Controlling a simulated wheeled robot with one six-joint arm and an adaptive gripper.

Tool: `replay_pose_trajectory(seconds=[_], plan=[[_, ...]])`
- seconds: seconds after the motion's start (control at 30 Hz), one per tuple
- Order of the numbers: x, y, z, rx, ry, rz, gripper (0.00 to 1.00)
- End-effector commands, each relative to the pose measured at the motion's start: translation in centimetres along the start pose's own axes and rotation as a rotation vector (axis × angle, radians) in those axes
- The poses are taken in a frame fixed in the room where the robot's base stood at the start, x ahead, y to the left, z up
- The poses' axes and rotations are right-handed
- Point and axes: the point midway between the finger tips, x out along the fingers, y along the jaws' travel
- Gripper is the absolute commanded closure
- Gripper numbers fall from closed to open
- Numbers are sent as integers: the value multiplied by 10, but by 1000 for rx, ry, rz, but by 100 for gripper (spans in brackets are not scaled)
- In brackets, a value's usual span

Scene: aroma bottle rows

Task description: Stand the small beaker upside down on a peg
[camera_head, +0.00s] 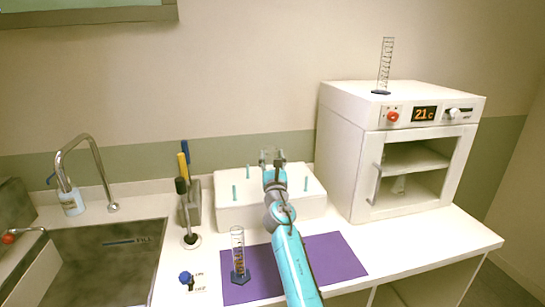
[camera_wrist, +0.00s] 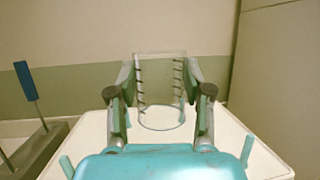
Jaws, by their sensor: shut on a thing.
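My gripper (camera_head: 272,157) is above the white peg block (camera_head: 228,215), toward its back. It is shut on the small clear beaker (camera_wrist: 160,85), with one finger on each side of the glass. The beaker shows dark graduation marks and a round outline at its lower end. It is small and faint in the head view. Teal pegs stand on the block, one at the left (camera_head: 234,193) and one at the right (camera_head: 306,183). In the wrist view pegs show at both lower sides. My arm hides the block's middle, and I cannot tell whether a peg is under the beaker.
A graduated cylinder (camera_head: 238,262) stands on the purple mat (camera_head: 338,256) in front. A white oven (camera_head: 342,150) stands at the right with another cylinder (camera_head: 385,65) on top. A rack with blue and yellow handled tools (camera_head: 193,205) and a sink (camera_head: 90,265) are at the left.

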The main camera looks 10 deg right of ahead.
Motion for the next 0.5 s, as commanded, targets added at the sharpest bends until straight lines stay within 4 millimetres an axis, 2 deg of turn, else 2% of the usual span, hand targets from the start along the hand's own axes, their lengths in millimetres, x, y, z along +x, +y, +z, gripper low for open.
replay_pose_trajectory(seconds=[0.5], plan=[[-13, 0, -33, -2, 0, 1, 90]])
